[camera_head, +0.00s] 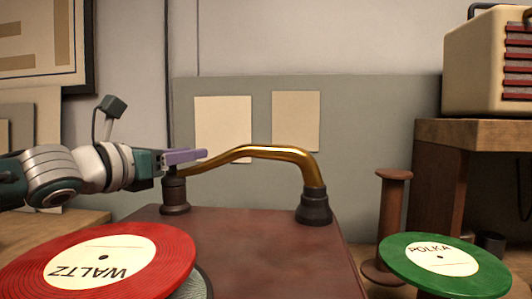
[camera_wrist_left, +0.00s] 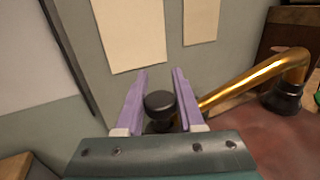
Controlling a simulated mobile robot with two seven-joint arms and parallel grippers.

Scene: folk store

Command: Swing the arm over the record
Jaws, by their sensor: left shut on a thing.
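The brass tone arm (camera_head: 255,152) curves from a black pivot post (camera_head: 314,207) at the right of the dark red cabinet top to a dark cylindrical head (camera_head: 175,193) at its left end. My left gripper (camera_head: 186,156), with lilac fingers, is at that head end. In the left wrist view the fingers (camera_wrist_left: 160,88) stand on either side of a black round knob (camera_wrist_left: 160,103), shut on it. The red WALTZ record (camera_head: 165,247) lies in front, left of the pivot, with part of the turntable (camera_head: 200,285) showing at its edge. The head is behind the record, not over it. My right gripper is out of view.
A green POLKA record (camera_head: 400,262) lies at the right, beside a wooden spool-shaped stand (camera_head: 392,220). A cream radio (camera_head: 490,65) sits on a wooden shelf (camera_head: 460,132). The space above the red record is clear.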

